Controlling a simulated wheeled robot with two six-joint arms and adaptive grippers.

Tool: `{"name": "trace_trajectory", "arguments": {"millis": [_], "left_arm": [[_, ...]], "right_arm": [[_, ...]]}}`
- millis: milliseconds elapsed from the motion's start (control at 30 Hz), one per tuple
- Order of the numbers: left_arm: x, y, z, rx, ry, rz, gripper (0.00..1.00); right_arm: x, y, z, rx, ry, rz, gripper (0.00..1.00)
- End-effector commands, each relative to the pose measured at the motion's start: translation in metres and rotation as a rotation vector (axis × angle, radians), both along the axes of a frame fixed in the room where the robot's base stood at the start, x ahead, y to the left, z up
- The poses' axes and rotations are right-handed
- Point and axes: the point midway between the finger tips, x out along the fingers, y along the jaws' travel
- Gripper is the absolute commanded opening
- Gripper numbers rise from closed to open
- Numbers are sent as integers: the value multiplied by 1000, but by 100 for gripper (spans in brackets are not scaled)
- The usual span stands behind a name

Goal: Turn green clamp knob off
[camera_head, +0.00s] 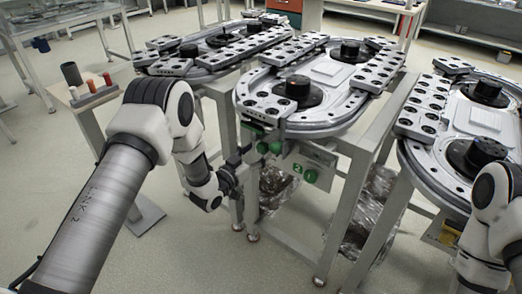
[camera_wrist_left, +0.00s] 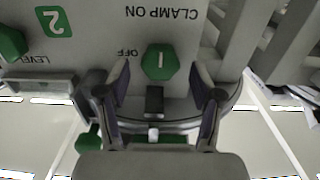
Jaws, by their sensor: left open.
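A green hexagonal knob with a white mark (camera_wrist_left: 158,62) is on a pale panel marked CLAMP ON and OFF, seen upside down in the left wrist view. My left gripper (camera_wrist_left: 159,82) is open, its fingertips on either side of the knob's lower part with gaps; I cannot tell whether they touch it. In the head view, my left gripper (camera_head: 240,165) is beside the front of the middle track table, left of the green knobs (camera_head: 269,147). The exact knob between the fingers is hard to tell there. My right gripper is out of view.
Another green knob (camera_wrist_left: 10,42) is near the green 2 label (camera_wrist_left: 53,21); it also shows in the head view (camera_head: 311,176). The middle ring track (camera_head: 325,118) is above the panel. A small stand (camera_head: 90,97) with cylinders is at left. Floor is clear in front.

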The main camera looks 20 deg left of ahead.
Motion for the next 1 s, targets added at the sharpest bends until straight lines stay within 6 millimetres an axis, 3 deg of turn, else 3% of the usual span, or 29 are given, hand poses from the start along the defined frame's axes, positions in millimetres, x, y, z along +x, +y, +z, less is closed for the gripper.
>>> {"name": "trace_trajectory", "arguments": {"millis": [133,367,567,1000], "left_arm": [[16,-6,-1,0,1,0,66],[18,-7,-1,0,2,1,66],[18,-6,-1,0,2,1,5],[18,-6,-1,-43,17,1,5]], "right_arm": [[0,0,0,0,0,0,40],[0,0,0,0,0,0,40],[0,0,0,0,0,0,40],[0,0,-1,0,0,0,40]]}}
